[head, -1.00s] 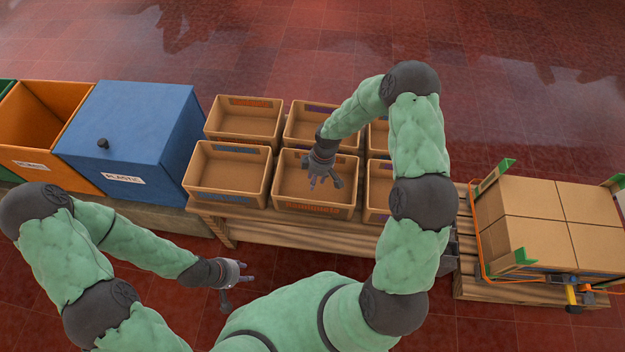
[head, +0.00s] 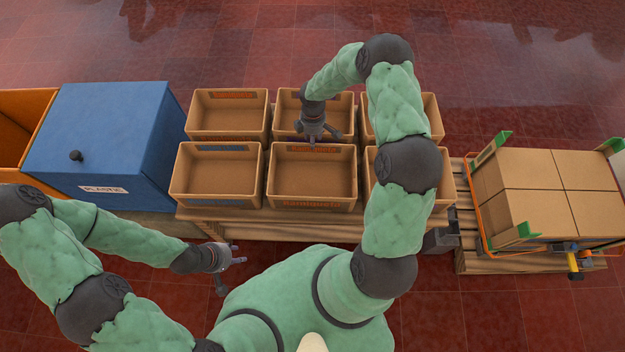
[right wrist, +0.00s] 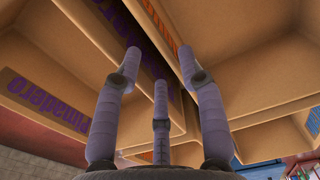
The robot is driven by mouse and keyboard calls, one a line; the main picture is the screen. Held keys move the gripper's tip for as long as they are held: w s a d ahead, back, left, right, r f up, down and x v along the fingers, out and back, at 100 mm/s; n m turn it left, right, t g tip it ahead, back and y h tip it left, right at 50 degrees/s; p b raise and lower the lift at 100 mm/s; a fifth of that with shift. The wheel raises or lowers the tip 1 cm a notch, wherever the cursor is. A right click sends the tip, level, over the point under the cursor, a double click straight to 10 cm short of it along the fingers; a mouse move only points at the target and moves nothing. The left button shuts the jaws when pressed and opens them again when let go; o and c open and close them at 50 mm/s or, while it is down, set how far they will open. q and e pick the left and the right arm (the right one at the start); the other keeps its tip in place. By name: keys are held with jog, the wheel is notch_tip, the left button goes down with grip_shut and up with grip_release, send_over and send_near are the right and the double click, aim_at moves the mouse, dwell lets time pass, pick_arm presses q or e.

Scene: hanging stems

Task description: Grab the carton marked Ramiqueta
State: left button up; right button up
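The front middle carton (head: 312,203) is open-topped, tan and empty, with an orange label on its front wall that looks like Ramiqueta, though the small letters are blurred. My right gripper (head: 314,137) is over the boundary between this carton's far wall and the back middle carton (head: 290,100). In the right wrist view the right gripper's fingers (right wrist: 160,70) are spread, with carton walls close behind them; I cannot tell whether they touch. My left gripper (head: 232,262) is open and empty, low in front of the crate row at the left.
Several similar cartons stand in two rows on a wooden pallet (head: 270,228). A purple label (right wrist: 45,100) shows in the right wrist view. A blue plastic bin (head: 120,130) stands left. Stacked closed boxes (head: 545,190) stand right.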

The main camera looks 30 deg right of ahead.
jog(key=f, duration=0.1)
jog(key=f+b, duration=0.1)
jog(key=f, duration=0.3)
jog(key=shift+s, duration=0.4)
grip_shut()
